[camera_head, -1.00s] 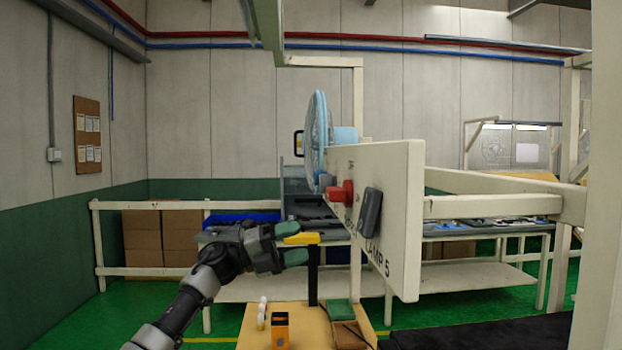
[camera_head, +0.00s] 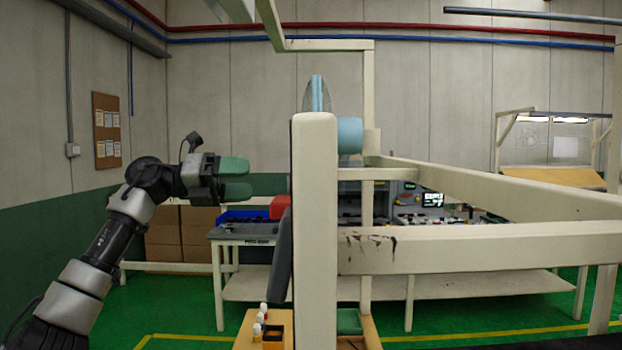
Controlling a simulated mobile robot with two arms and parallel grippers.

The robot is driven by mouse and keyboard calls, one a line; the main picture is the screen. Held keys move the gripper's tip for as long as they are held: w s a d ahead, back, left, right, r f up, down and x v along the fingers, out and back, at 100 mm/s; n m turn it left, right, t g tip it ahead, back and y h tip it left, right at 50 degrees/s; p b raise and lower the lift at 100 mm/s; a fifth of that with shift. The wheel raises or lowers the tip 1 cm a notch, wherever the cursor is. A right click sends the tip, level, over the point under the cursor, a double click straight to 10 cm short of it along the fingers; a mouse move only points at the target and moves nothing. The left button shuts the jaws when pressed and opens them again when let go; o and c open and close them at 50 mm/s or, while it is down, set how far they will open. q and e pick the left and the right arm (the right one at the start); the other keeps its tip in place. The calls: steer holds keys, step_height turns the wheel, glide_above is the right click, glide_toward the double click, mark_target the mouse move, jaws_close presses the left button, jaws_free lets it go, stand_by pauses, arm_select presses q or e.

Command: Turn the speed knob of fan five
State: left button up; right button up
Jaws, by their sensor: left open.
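The light blue fan (camera_head: 317,92) shows almost edge-on above a cream panel, with its blue motor housing (camera_head: 350,135) to the right. The panel (camera_head: 314,240) is also nearly edge-on, so its left face is mostly hidden. A red knob-like part (camera_head: 280,206) juts from that face. I cannot tell whether it is the speed knob. My left gripper (camera_head: 237,178) is open and empty, its green fingers pointing right. It is left of the red part and slightly higher in the picture, apart from it. My right gripper is not in view.
A dark grey box (camera_head: 281,262) sticks out from the panel below the red part. Cream rails (camera_head: 450,250) run right from the panel. A small wooden table (camera_head: 247,335) with bottles stands below. A workbench (camera_head: 243,232) and cardboard boxes (camera_head: 195,235) are behind.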

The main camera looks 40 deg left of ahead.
arm_select(q)
steer(key=s+d+p+x, duration=0.1)
steer(key=p+x, duration=0.2)
steer(key=x, duration=0.6)
steer(key=shift+r, duration=0.25)
steer(key=shift+w, duration=0.2)
steer(key=shift+c, duration=1)
steer(key=c, duration=0.5)
steer(key=shift+d, duration=0.1)
steer(key=shift+c, duration=1.2)
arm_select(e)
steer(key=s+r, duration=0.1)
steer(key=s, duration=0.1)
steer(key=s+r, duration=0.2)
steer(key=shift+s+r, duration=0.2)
